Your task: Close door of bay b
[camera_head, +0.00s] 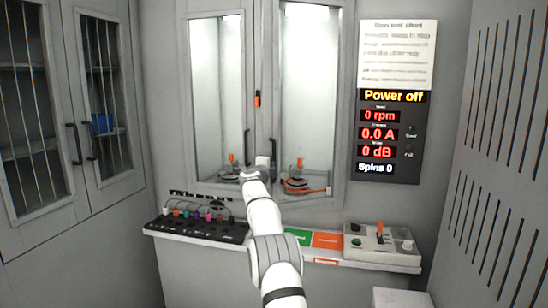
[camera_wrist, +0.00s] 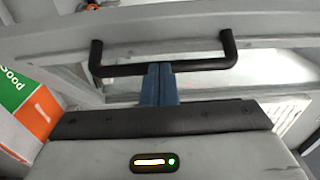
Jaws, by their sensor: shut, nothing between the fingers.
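A grey cabinet at the back has two tall glazed doors in the head view, a left one (camera_head: 187,110) and a right one (camera_head: 345,110). No bay letter is readable, so I cannot tell which is bay b. My gripper (camera_head: 262,163) is at the lower left of the right door, close to its black handle (camera_head: 273,150), and partly hides it. In the wrist view my blue fingers (camera_wrist: 158,84) are together and empty. Their tips are at the middle of the black bar handle (camera_wrist: 190,65); contact is unclear. I cannot tell whether the right door is fully closed.
A black tray with coloured plugs (camera_head: 197,228) is on the left ledge. Green and orange areas (camera_head: 326,240) and a control box (camera_head: 382,245) are on the right ledge. A display panel reads "Power off" (camera_head: 393,96). A cabinet with barred glass doors (camera_head: 100,90) stands left.

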